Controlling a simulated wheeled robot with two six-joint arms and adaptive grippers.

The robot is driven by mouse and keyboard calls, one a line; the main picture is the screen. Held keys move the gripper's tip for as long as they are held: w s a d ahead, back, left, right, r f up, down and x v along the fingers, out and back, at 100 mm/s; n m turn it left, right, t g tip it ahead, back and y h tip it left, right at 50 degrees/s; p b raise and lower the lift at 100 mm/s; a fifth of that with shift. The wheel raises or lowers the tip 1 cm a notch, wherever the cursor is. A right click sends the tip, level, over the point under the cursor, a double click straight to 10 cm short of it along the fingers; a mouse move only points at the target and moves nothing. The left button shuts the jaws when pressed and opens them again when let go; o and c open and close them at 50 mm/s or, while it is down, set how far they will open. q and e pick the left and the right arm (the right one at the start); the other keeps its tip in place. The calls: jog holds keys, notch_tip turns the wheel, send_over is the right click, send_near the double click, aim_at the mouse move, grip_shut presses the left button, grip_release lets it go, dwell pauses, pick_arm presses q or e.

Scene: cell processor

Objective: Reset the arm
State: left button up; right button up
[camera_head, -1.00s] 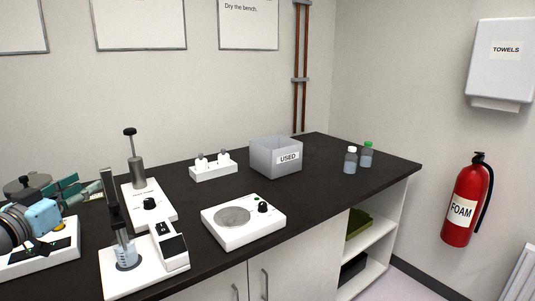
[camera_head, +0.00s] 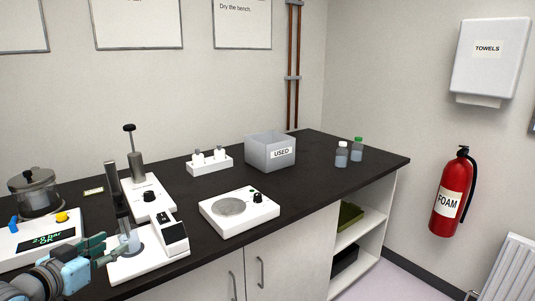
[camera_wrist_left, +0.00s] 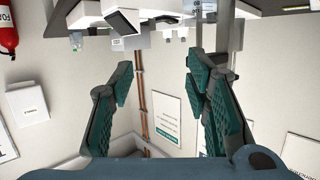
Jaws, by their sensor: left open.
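My left gripper (camera_head: 104,248) has a blue-grey body and teal padded fingers and comes in from the lower left. In the wrist view its fingers (camera_wrist_left: 165,95) are spread apart with nothing between them. In the head view the fingertips are near the clear vessel (camera_head: 129,241) on a white instrument (camera_head: 160,256) with a dark upright post; I cannot tell whether they touch. My right gripper is not in view.
A white unit with a green display (camera_head: 50,240) and a lidded pot (camera_head: 36,190) stand at left. A white plate device (camera_head: 260,213), the grey USED bin (camera_head: 272,147) and two bottles (camera_head: 342,155) stand further right.

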pick_arm(q)
jog(key=s+d+f+g, duration=0.2)
jog(key=s+d+f, duration=0.1)
jog(key=s+f, duration=0.3)
jog(key=s+d+f+g+y, duration=0.1)
jog(key=s+d+f+g, duration=0.15)
jog(key=f, duration=0.55)
jog(key=s+d+f+g, duration=0.1)
jog(key=s+d+f, duration=0.3)
jog(key=s+f, duration=0.3)
jog(key=s+d+f+n+g+y, duration=0.1)
jog(key=s+f+g, duration=0.25)
jog(key=s, duration=0.55)
jog(key=s+d+f+n+g+y, duration=0.15)
jog(key=s+f, duration=0.25)
jog(key=s, duration=0.5)
notch_tip(320, 180, down, 19)
jog(key=s+a+g, duration=0.1)
jog(key=a+g, duration=0.1)
jog(key=s+f, duration=1.2)
jog(key=s, duration=0.2)
jog(key=shift+s+a+f+g+p, duration=0.15)
jog(key=shift+g+p, duration=0.15)
jog(key=shift+g, duration=0.15)
